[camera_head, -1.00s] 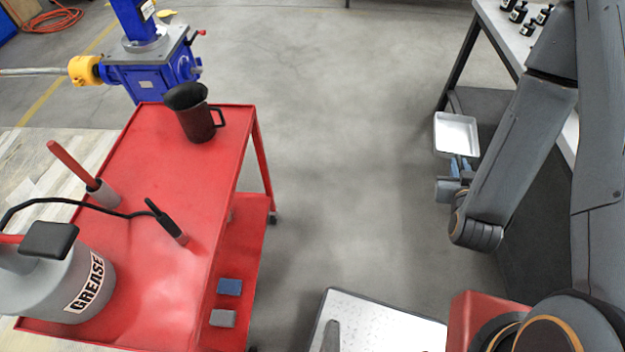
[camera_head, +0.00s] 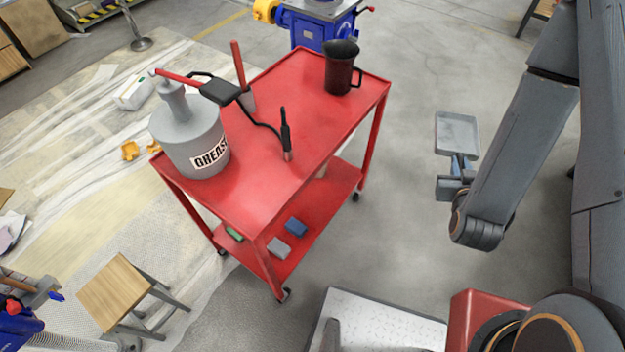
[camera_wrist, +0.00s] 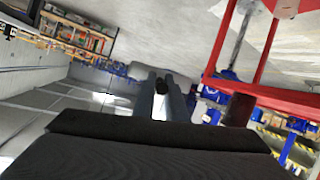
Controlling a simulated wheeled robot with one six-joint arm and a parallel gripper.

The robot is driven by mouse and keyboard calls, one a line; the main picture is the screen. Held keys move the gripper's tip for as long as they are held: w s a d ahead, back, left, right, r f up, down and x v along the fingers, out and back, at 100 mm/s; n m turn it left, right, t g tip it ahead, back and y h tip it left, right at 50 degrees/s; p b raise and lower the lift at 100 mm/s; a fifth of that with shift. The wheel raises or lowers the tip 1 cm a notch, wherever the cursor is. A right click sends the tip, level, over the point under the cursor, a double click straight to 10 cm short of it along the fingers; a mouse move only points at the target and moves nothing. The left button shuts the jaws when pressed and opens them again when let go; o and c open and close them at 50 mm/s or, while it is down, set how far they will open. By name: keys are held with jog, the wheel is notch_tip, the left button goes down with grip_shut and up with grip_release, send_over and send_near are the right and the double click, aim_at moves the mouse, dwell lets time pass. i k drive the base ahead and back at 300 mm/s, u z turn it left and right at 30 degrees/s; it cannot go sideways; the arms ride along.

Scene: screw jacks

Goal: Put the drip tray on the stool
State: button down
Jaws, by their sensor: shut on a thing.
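The drip tray (camera_head: 457,134) is a shallow grey rectangular tray, at the right in the head view. My gripper (camera_head: 460,162) is shut on its near edge and holds it out above the floor, with nothing seen inside it. The stool (camera_head: 116,288) stands at the lower left in the head view, with a square wooden top and grey legs. Its top looks bare. The tray and stool are far apart, with the red cart between them. In the wrist view my gripper's fingers (camera_wrist: 160,96) show, but the tray is hard to make out.
The red cart (camera_head: 255,190) carries a grease can (camera_head: 190,135), a dark jug (camera_head: 341,70) and tools. A blue screw jack (camera_head: 322,28) stands behind it. Blue and red equipment (camera_head: 22,320) is left of the stool.

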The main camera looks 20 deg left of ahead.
aim_at(112, 303)
jog(key=k, duration=1.25)
jog(key=u, duration=1.95)
